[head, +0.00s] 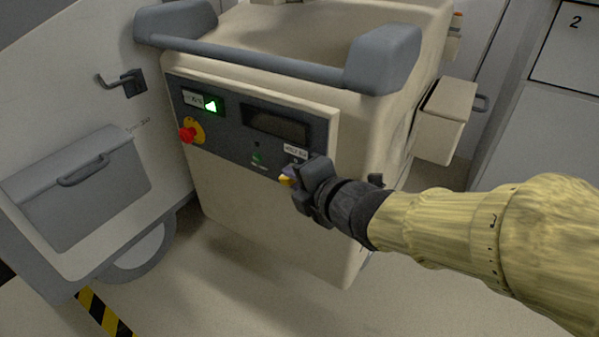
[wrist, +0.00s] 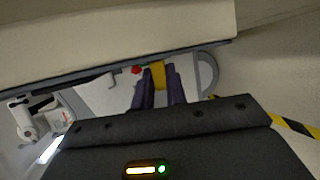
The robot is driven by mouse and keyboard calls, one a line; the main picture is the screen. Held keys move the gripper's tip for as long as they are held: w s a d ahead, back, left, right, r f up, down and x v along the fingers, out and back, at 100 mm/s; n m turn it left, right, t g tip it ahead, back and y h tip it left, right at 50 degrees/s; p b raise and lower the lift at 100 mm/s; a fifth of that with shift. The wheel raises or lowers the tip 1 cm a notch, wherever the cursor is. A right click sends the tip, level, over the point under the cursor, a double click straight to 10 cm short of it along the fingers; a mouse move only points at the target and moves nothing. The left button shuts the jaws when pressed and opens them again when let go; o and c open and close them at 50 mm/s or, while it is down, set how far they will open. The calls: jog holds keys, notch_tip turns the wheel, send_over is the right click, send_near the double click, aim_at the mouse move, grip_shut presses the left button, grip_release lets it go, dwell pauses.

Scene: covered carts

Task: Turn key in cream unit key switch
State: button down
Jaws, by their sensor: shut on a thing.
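The cream unit (head: 280,215) stands in the middle of the head view, with a dark control panel (head: 228,127) on its front. My gripper (head: 290,178) is at the panel's lower right, beside a small white label (head: 295,151). It is shut on a small yellow piece, likely the key (head: 285,181). In the wrist view the yellow piece (wrist: 158,74) sits between my dark purple fingers (wrist: 160,88). The key switch itself is hidden behind my gripper, so I cannot tell how the key is turned or how far in it is.
The panel carries a lit green indicator (head: 211,104), a red knob on a yellow plate (head: 188,133) and a dark display (head: 276,126). A grey handle bar (head: 260,67) runs above. A white cart with a grey box (head: 82,185) stands left. A cream side box (head: 446,120) juts out right.

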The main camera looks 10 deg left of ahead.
jog(key=shift+w+d+f+t+y+b, duration=0.1)
jog(key=shift+f+t+y+b, duration=0.1)
jog(key=shift+t+y+b, duration=0.25)
jog(key=shift+r+m+t+y, duration=0.1)
jog(key=shift+m+t+y, duration=0.15)
jog(key=shift+m+y, duration=0.1)
jog(key=c, duration=1.3)
grip_release()
jog(key=shift+c, duration=0.2)
jog(key=shift+d, duration=0.1)
